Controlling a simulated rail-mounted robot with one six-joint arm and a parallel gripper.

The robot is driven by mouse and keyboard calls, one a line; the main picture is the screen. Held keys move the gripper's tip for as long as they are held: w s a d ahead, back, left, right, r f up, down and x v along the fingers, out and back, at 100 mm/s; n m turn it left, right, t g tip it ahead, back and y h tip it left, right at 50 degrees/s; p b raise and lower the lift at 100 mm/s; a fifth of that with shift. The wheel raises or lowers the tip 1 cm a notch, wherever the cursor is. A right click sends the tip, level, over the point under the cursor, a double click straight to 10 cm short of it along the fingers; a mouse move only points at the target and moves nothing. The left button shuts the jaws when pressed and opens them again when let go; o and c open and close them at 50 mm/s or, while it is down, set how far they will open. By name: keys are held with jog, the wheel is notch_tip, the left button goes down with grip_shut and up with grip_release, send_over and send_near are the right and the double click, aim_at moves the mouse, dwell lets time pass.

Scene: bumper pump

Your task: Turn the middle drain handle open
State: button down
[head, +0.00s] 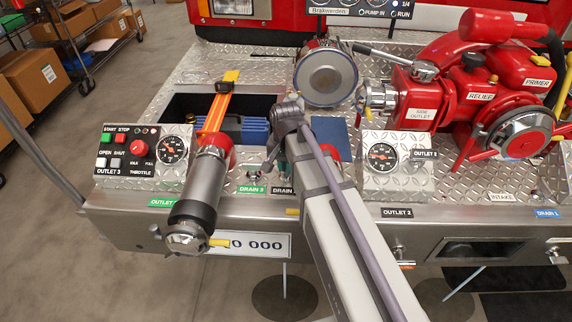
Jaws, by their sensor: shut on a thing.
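My arm reaches in from the lower right, and its wrist bends down over the panel. My gripper (272,165) shows only in part beside the arm link, low at the panel just behind the drain labels. It is shut on what appears to be the middle drain handle. The handle itself is hidden by the gripper and arm, so its angle cannot be told. Below it is a black "DRAIN" label (283,191), its number covered by my arm. To the left is the green "DRAIN 3" label (250,189), with a small drain handle (252,173) above it.
A capped outlet pipe (196,200) sticks out left of my gripper. A round capped outlet (326,77) stands beyond my wrist. The gauge panel (384,180) and red pump (475,85) are to the right.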

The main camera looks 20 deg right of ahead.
jog(key=shift+n, duration=1.4)
jog(key=c, duration=1.2)
grip_release()
jog(key=shift+o, duration=0.2)
notch_tip(320, 180, up, 11)
jog(key=p, duration=1)
jog(key=shift+p, duration=0.4)
jog(key=shift+f, duration=0.1)
